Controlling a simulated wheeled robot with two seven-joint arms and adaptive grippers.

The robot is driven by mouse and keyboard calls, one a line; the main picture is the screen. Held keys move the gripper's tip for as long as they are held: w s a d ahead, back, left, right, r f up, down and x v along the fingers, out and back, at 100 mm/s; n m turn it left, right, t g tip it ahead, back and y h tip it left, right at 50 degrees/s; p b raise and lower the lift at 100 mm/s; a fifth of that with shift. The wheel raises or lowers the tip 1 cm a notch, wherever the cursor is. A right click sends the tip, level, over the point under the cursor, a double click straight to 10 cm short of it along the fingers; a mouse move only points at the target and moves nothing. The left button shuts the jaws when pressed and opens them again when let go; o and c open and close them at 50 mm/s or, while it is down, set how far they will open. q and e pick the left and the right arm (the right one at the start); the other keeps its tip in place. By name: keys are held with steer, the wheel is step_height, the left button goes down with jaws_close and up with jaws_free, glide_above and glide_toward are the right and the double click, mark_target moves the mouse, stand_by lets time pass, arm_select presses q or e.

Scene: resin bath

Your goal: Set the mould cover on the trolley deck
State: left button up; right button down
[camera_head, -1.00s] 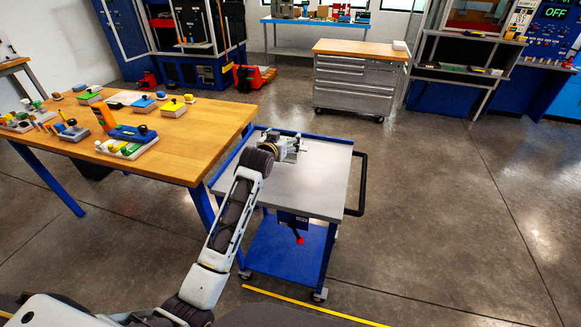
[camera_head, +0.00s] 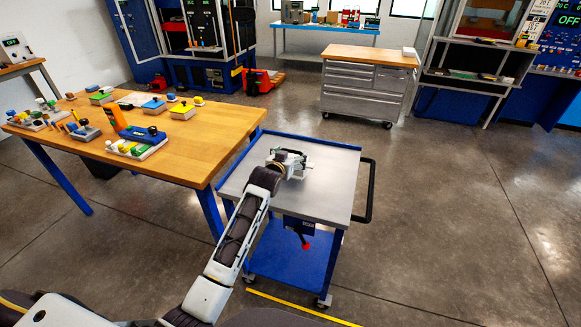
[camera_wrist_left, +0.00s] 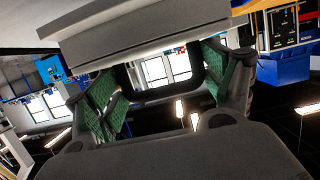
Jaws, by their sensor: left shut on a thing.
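My left gripper (camera_head: 292,163) is over the back part of the grey trolley deck (camera_head: 320,195). In the left wrist view, its green-padded fingers (camera_wrist_left: 165,85) are shut on the dark loop-shaped handle of the mould cover. The cover's pale grey slab (camera_wrist_left: 150,42) spans the top of that view. In the head view the cover is small and largely hidden by the gripper. I cannot tell whether it touches the deck. My right gripper is in neither view.
The trolley has a blue rim and a black push handle (camera_head: 368,190) on its right. Its front and right deck are bare. A wooden bench (camera_head: 205,135) with several coloured blocks stands at its left. A drawer cabinet (camera_head: 365,85) stands behind, with open floor to the right.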

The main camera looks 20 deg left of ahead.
arm_select(q)
steer(key=shift+f, duration=0.2)
stand_by(0.3)
steer(key=shift+f, duration=1.9)
steer(key=o, duration=1.6)
steer(key=shift+f, duration=0.2)
steer(key=shift+s+r, duration=0.1)
steer(key=v, duration=1.1)
steer(key=shift+s+r, duration=0.15)
steer(key=shift+s, duration=0.25)
